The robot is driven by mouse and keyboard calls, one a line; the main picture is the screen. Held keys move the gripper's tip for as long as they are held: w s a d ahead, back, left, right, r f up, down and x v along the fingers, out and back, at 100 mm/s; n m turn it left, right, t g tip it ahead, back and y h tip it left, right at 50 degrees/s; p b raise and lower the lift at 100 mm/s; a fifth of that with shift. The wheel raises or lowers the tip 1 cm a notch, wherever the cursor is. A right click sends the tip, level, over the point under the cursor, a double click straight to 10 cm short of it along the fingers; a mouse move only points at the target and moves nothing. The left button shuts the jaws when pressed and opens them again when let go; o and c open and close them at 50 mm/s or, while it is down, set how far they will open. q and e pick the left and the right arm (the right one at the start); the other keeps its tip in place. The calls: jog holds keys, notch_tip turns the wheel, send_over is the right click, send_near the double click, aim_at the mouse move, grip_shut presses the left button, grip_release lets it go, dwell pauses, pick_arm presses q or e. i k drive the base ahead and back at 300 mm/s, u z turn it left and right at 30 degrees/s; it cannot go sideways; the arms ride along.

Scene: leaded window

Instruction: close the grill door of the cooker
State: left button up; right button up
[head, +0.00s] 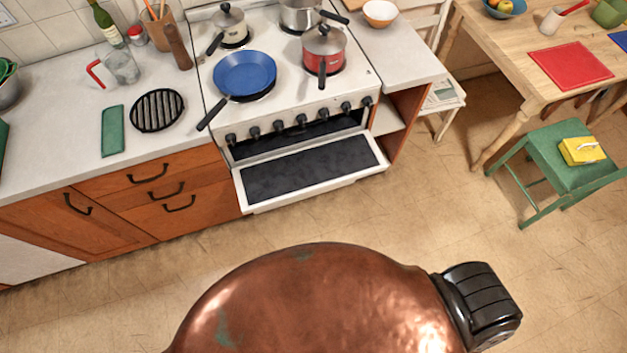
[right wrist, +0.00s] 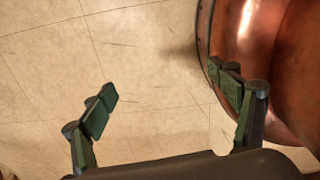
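The white cooker (head: 212,82) stands against the counter in the head view. Its grill door (head: 312,172), a white frame around a dark panel, hangs open below the row of black knobs, tilted outward. A dark opening (head: 300,133) shows above and behind it. My right gripper (right wrist: 160,82) is open and empty in the right wrist view, its fingers wide apart over bare floor tiles. It does not show in the head view, so its distance from the door cannot be told. My left gripper is in neither view.
A blue frying pan (head: 245,75) sits on the hob, its handle sticking out past the front edge. A red pot (head: 324,50) stands beside it. A green stool (head: 560,150) and a wooden table (head: 500,55) are at the right. The floor (head: 420,215) before the cooker is clear.

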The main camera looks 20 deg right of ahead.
aim_at(274, 180)
jog(key=u, duration=1.3)
jog(key=k, duration=0.85)
jog(key=z, duration=1.8)
